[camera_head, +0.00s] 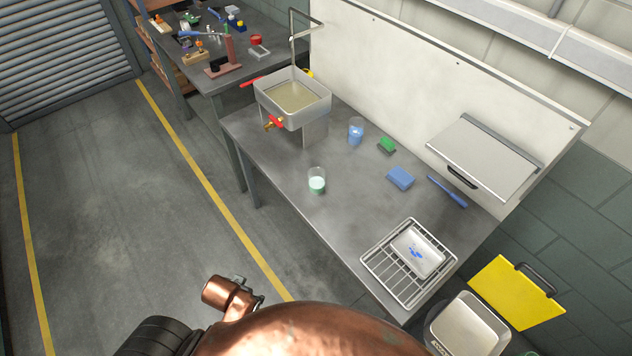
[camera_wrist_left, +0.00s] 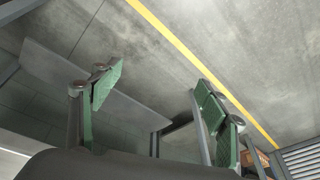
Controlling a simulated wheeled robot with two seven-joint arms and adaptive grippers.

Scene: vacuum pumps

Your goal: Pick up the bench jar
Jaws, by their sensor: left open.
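Two clear jars stand upright on the grey bench (camera_head: 262,151). One jar (camera_head: 317,182) near the front edge holds pale green-white contents. The other jar (camera_head: 356,132) stands farther back by the wall panel and holds blue contents. I cannot tell from the pictures which one is the bench jar. My left gripper (camera_wrist_left: 156,97) shows in the left wrist view with its green-padded fingers wide apart and nothing between them. Neither jar shows in that view. The left gripper is not visible in the head view. My right gripper is in neither view.
A sink basin (camera_head: 293,98) with a red-handled tap stands left of the jars. A green sponge (camera_head: 387,146), a blue block (camera_head: 400,177) and a blue brush (camera_head: 446,191) lie to the right. A wire rack (camera_head: 383,275) holds a white tray (camera_head: 417,252). Bench around the front jar is clear.

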